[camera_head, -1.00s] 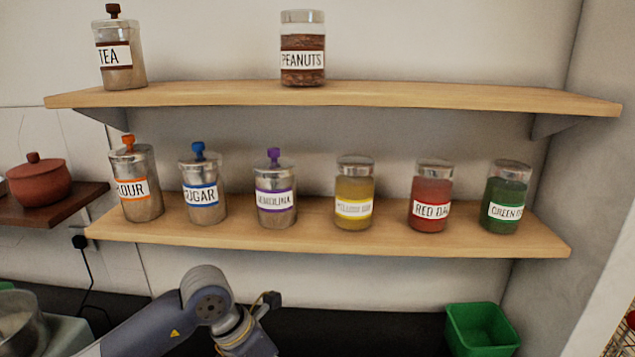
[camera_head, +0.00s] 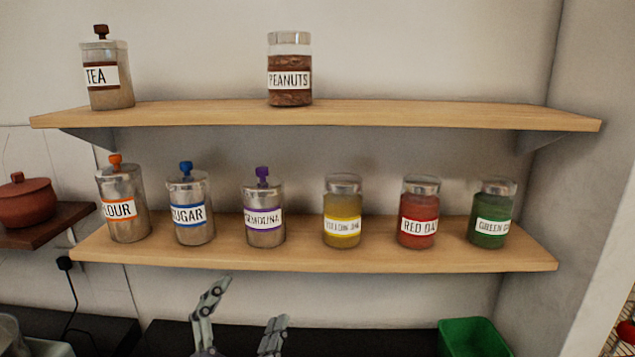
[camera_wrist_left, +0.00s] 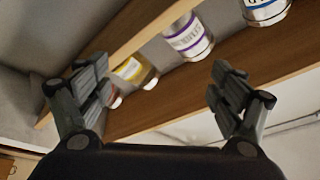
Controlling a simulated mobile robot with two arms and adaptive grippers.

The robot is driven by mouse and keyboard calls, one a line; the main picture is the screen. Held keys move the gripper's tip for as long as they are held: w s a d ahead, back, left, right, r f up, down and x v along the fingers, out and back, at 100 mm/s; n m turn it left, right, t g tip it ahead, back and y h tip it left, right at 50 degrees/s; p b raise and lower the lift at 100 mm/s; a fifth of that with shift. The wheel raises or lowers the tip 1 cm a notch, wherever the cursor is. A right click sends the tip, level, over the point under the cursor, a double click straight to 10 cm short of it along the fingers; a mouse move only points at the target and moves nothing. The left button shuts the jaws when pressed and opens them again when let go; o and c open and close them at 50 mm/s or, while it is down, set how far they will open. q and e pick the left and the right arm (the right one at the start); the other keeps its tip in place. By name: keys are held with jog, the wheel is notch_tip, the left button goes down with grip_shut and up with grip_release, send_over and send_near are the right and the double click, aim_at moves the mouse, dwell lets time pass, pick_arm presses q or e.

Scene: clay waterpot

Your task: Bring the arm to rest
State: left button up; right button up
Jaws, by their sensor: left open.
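My left gripper (camera_head: 243,318) is at the bottom of the head view, below the lower shelf and in front of the dark counter. Its two fingers point up and stand apart, with nothing between them. In the left wrist view the same gripper (camera_wrist_left: 160,95) is open and empty, with the shelf undersides and several jars beyond its fingers. The left arm behind the fingers is out of the head view. My right gripper does not show.
The lower shelf (camera_head: 300,257) holds several labelled jars, and the upper shelf (camera_head: 200,114) holds a tea jar (camera_head: 108,75) and a peanuts jar (camera_head: 289,70). A green bin (camera_head: 472,338) stands at the bottom right. A clay pot (camera_head: 26,203) sits at the left.

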pick_arm(q)
jog(key=s+a+f+n+g+y, duration=0.3)
jog(key=a+f+n+g, duration=0.15)
jog(key=f, duration=0.55)
jog(key=s+a+f+n+g+y, duration=0.4)
jog(key=a+f, duration=0.1)
jog(key=f, duration=0.4)
jog(key=s+f+n+g+h, duration=0.1)
jog(key=s+f+g, duration=0.3)
jog(key=s+f, duration=0.4)
jog(key=s+f+n+g+h, duration=0.1)
jog(key=s+f+g, duration=0.45)
jog(key=s, duration=0.55)
notch_tip(320, 180, down, 24)
jog(key=f, duration=0.1)
jog(key=s+a+f+g, duration=0.1)
jog(key=s+a+f, duration=0.2)
jog(key=s+f, duration=1.3)
jog(key=shift+s+f+m+g+y, duration=0.3)
jog(key=shift+s+f+m+g, duration=0.1)
jog(key=shift+s, duration=0.65)
